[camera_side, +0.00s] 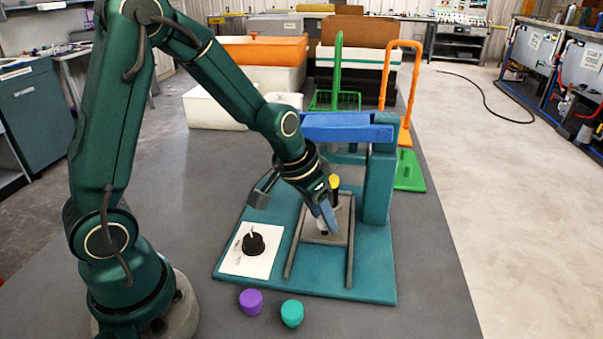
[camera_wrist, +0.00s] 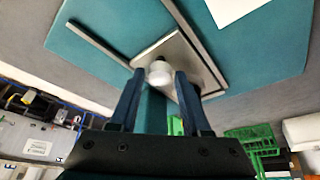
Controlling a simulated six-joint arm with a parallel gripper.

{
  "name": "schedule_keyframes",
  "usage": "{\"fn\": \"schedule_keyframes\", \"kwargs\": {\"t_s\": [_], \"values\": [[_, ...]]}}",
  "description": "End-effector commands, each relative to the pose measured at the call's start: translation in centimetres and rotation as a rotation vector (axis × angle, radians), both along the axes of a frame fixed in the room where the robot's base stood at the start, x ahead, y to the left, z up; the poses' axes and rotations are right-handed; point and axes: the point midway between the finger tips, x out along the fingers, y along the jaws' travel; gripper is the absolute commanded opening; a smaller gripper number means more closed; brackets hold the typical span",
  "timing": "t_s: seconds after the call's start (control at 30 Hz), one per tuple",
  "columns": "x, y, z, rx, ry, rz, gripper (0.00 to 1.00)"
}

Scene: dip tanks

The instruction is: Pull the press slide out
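The press is a teal base plate (camera_side: 330,283) with an upright frame (camera_side: 378,180) and a blue top beam (camera_side: 345,128). The slide (camera_side: 341,214) is a grey plate between two dark rails, at their far end by the frame; it also shows in the wrist view (camera_wrist: 190,62). A white knob (camera_wrist: 158,75) stands on its near part. My gripper (camera_wrist: 159,76) is open, with one finger on each side of the knob and small gaps visible; in the side view it points down at the slide. A yellow piece (camera_side: 334,181) shows behind my gripper, its lower part hidden.
A white panel (camera_side: 238,262) with a black dial (camera_side: 253,243) lies left of the rails. A purple cap (camera_side: 251,301) and a teal cap (camera_side: 292,313) stand in front of the base. The rails' near stretch is clear. Bins and green and orange stands are behind.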

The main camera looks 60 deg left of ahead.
Motion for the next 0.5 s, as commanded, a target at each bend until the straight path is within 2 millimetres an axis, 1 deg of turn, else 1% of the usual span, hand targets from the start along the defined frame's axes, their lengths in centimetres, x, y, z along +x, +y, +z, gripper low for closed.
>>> {"fn": "schedule_keyframes", "kwargs": {"t_s": [0.03,0.1,0.5], "values": [[0.00,0.00,0.01,0.000,0.000,0.000,0.24],[0.00,0.01,0.02,0.000,0.000,0.000,0.00],[-0.01,0.05,0.04,0.001,0.000,0.000,0.00]]}}
